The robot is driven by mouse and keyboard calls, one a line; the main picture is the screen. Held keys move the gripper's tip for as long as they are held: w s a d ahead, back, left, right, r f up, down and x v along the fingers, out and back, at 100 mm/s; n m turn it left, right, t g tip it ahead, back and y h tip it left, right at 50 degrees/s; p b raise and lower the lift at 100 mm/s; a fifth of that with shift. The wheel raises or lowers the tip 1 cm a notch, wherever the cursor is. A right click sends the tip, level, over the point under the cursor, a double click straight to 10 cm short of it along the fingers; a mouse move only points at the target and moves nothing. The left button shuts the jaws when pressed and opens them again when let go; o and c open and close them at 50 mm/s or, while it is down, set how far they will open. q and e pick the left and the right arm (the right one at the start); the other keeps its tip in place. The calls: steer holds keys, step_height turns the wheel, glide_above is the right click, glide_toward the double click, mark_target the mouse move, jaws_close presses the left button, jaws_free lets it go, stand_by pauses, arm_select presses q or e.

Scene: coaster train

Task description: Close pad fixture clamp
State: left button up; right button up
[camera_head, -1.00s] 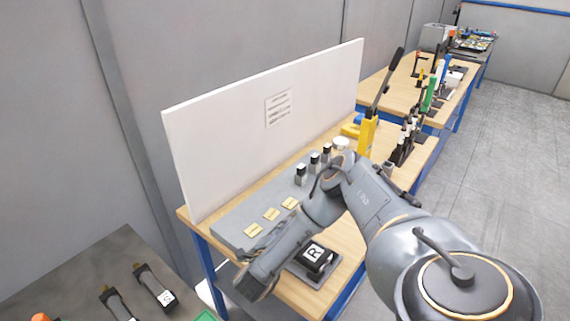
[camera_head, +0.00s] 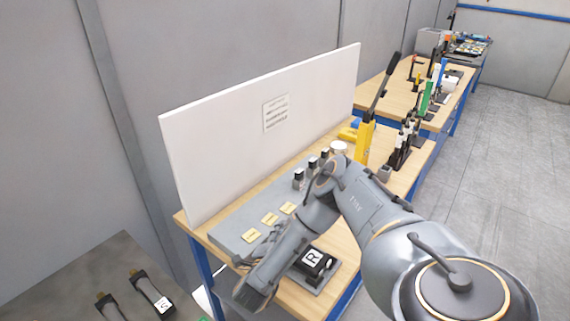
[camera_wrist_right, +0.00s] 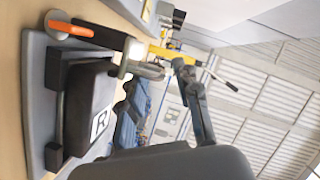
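The black pad with a white R label (camera_head: 314,260) sits on a grey fixture plate (camera_head: 311,285) at the near end of the bench. In the right wrist view the pad (camera_wrist_right: 95,105) and plate (camera_wrist_right: 36,110) fill the left side. The clamp with an orange handle (camera_wrist_right: 70,29) and a pale metal part (camera_wrist_right: 134,50) is beside the pad there; its lock state is unclear. My right gripper (camera_head: 248,291) is at the lower end of my arm, left of the pad in the head view. Its fingers are not clear. My left gripper is not visible.
A grey block with gold plates (camera_head: 269,219) and black-capped posts lies behind my arm. A white board (camera_head: 235,130) stands along the bench's back. A yellow lever press (camera_head: 364,142) and a black rack (camera_head: 400,153) are farther along. Floor to the right is clear.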

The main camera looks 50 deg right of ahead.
steer(key=shift+s+d, duration=0.1)
stand_by(0.3)
steer(key=v, duration=0.7)
steer(key=shift+a, duration=0.25)
steer(key=shift+s+r, duration=0.1)
stand_by(0.5)
